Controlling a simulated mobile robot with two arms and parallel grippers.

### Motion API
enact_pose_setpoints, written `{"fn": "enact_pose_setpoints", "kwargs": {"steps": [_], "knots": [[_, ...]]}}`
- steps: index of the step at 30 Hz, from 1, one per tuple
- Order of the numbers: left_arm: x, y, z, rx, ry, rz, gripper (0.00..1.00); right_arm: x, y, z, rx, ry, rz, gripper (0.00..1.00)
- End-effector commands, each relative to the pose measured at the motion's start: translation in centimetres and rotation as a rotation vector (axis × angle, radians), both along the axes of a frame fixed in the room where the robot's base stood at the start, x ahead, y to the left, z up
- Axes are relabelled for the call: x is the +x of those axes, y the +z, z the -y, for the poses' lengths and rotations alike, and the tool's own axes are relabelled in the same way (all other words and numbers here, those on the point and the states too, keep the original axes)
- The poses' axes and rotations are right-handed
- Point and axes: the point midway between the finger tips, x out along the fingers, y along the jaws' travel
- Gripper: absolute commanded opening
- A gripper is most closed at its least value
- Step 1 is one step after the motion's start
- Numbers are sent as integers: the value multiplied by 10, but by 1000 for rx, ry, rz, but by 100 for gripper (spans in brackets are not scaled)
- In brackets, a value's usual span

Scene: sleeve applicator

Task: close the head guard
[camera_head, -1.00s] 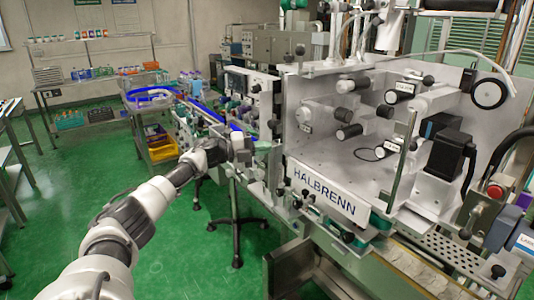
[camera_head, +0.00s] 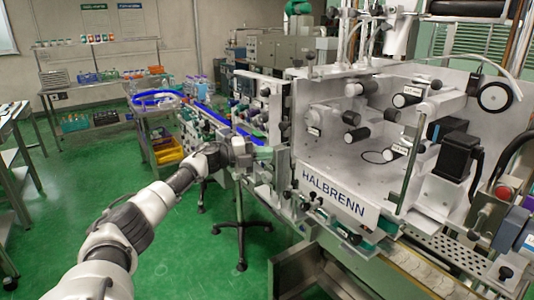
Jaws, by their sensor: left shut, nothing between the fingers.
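The HALBRENN machine (camera_head: 285,192) fills the right half of the head view. Its open-fronted head has a pale back plate (camera_head: 322,148) carrying several rollers (camera_head: 356,134). I cannot clearly make out the head guard as a separate panel; any clear pane is hard to see. My left gripper (camera_head: 247,155) is at the end of the arm from the left, beside the machine's left end. It looks shut and holds nothing. I cannot tell whether it touches the frame there. My right gripper is not in view.
A black-footed stand (camera_head: 240,232) is below my left gripper. A cart with a yellow bin (camera_head: 168,150) and a blue-edged conveyor (camera_head: 215,117) lie beyond. A red button (camera_head: 503,192) is at the right. Green floor (camera_head: 60,205) is open at the left.

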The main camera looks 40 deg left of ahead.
Motion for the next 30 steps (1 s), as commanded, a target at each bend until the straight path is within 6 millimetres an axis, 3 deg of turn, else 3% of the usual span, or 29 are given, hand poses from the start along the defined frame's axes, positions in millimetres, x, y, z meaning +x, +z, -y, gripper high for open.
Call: {"fn": "enact_pose_setpoints", "kwargs": {"steps": [8,13,18,23,30], "knots": [[-34,-4,-45,2,4,-1,0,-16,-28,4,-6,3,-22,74],[-51,-3,-67,0,3,0,0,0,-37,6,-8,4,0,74],[-60,0,-77,7,-2,1,0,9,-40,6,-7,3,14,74],[-64,19,-56,172,-65,20,0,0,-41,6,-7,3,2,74],[-89,77,-1,850,-160,109,0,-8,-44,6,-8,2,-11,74]]}}
